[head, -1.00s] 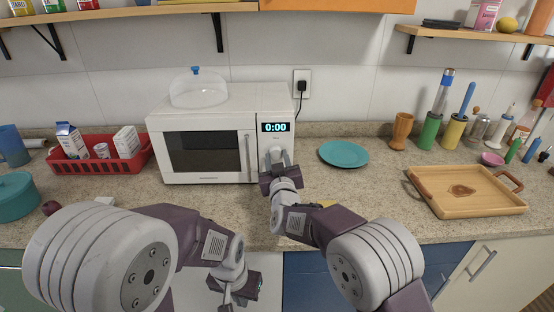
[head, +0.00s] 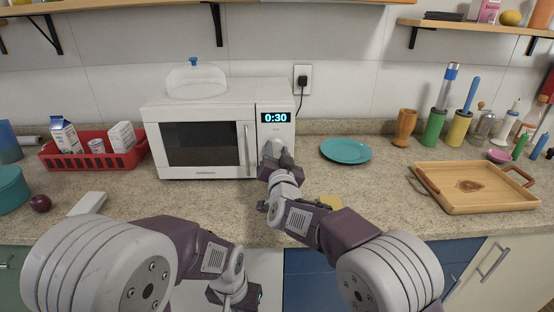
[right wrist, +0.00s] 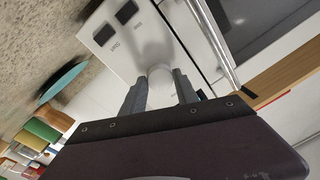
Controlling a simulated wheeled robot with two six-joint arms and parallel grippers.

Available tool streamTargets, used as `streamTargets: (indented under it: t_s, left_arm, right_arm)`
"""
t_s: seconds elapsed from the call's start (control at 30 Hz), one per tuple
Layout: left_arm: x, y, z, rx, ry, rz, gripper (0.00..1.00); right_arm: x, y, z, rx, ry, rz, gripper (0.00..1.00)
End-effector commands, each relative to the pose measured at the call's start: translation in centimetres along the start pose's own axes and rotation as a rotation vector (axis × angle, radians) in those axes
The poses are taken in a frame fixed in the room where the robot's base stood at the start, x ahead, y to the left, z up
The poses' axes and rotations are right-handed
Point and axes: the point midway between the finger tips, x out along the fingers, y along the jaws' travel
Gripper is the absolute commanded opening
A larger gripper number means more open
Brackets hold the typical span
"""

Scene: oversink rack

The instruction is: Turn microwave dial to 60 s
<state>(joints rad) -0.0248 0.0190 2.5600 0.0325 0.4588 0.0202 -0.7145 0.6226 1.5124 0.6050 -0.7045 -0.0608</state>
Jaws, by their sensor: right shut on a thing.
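The white microwave (head: 205,100) stands at the back of the counter with its door closed. Its display (head: 276,117) reads 0:30 in the head view. My right gripper (head: 277,152) is at the lower part of the control panel, shut on the dial. In the right wrist view the round white dial (right wrist: 159,76) sits between the two fingers of the gripper (right wrist: 160,90). In the head view the gripper mostly hides the dial. My left gripper (head: 236,296) hangs low at the front of the counter; its fingers are too unclear to tell their state.
A clear dome (head: 196,80) with a blue knob sits on the microwave. A teal plate (head: 346,150) and a wooden tray (head: 500,200) lie to the right. A red basket (head: 88,162) with cartons stands left. The counter before the microwave is mostly clear.

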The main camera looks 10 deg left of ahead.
Motion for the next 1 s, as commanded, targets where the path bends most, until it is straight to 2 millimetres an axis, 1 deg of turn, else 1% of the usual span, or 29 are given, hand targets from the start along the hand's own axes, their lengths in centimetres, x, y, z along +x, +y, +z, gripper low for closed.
streamTargets:
  t_s: [0.03, 0.1, 0.3, 0.5, 0.73, 1.0]
  left_arm:
    - [0.8, 0.0, 0.1, 0.0, 0.0, 0.0, 0.0]
    - [1.3, 0.0, 0.1, 0.0, 0.0, 0.0, 0.0]
    - [2.4, -0.1, 0.2, 0.0, 0.0, 0.0, 0.0]
    - [3.1, -0.1, 0.3, 0.0, 0.0, 0.0, 0.0]
    - [3.4, -0.1, 0.3, 0.0, 0.0, 0.0, 0.0]
    - [3.5, -0.1, 0.4, 0.0, 0.0, 0.0, 0.0]
  right_arm:
    - [0.0, 0.2, 0.4, 0.039, 0.003, 0.0, 0.0]
    - [0.0, 0.1, 0.4, 0.097, 0.007, 0.001, 0.0]
    - [0.0, 0.1, 0.4, 0.238, 0.015, 0.003, 0.0]
    - [0.0, 0.0, 0.3, 0.336, 0.022, 0.005, 0.0]
    - [0.0, 0.0, 0.2, 0.394, 0.025, 0.006, 0.0]
    - [0.0, -0.1, 0.2, 0.409, 0.026, 0.007, 0.0]
